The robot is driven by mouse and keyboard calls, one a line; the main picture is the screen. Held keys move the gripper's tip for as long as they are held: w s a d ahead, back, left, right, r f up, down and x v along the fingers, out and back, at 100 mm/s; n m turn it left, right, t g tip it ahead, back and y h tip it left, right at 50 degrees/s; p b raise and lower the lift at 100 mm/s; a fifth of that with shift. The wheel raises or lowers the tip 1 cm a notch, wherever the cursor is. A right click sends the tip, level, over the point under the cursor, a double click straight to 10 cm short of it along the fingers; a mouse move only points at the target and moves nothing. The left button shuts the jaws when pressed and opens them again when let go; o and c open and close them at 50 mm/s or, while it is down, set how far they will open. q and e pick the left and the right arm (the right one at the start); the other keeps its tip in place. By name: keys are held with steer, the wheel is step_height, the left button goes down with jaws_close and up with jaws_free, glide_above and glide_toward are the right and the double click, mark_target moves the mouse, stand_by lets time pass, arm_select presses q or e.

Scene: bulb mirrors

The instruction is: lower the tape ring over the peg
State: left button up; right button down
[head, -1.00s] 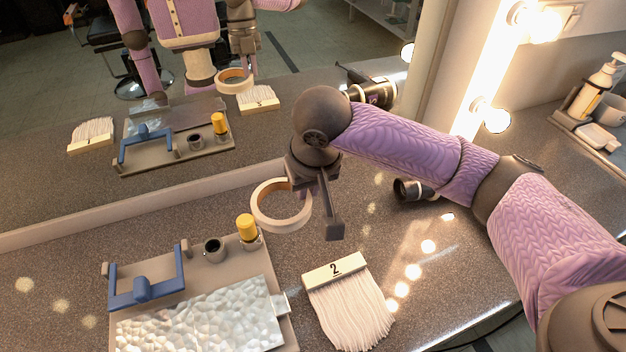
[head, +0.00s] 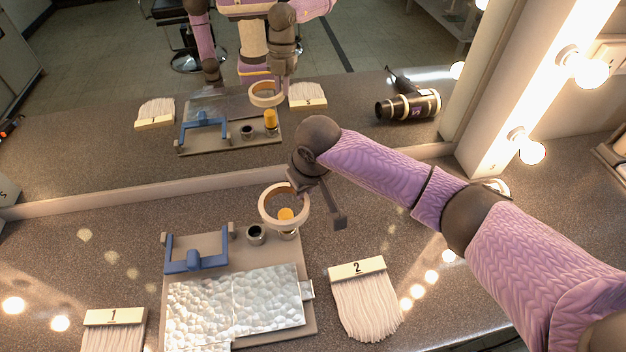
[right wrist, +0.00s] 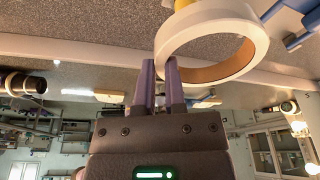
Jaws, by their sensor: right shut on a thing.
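The cream tape ring (head: 263,208) hangs from my right gripper (head: 300,188), which is shut on its wall. In the head view the yellow-topped peg (head: 286,215) shows through the ring's opening. The mirror shows the reflected ring above the reflected peg, with a gap between them, so the ring is not around it. The right wrist view shows the ring (right wrist: 235,68) at the fingertips (right wrist: 160,64), with a bit of yellow (right wrist: 183,4) behind its upper edge. My left gripper is not directly in view.
The peg stands at the back right of a tan board (head: 228,246) with a dark cup (head: 256,234), a blue handle (head: 196,262) and a hammered metal sheet (head: 235,300). Brush 2 (head: 365,300) lies right, brush 1 (head: 115,330) left. The mirror edge (head: 150,192) runs behind.

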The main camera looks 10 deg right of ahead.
steer(key=b+x, duration=0.1)
steer(key=x, duration=0.1)
steer(key=s+b+x, duration=0.1)
steer(key=x, duration=0.2)
steer(key=b+x, duration=0.1)
steer(key=x, duration=0.2)
steer(key=shift+s+d+f, duration=0.15)
steer(key=shift+s+d, duration=0.2)
steer(key=shift+s, duration=0.05)
steer(key=shift+s+b+x, duration=0.25)
steer(key=shift+b+x, duration=0.3)
steer(key=shift+x, duration=0.5)
steer(key=shift+d, duration=0.1)
steer(key=shift+s+b+x, duration=0.2)
steer(key=shift+b+x, duration=0.25)
steer(key=shift+x, duration=0.45)
steer(key=shift+d+f, duration=0.1)
steer(key=shift+f, duration=0.05)
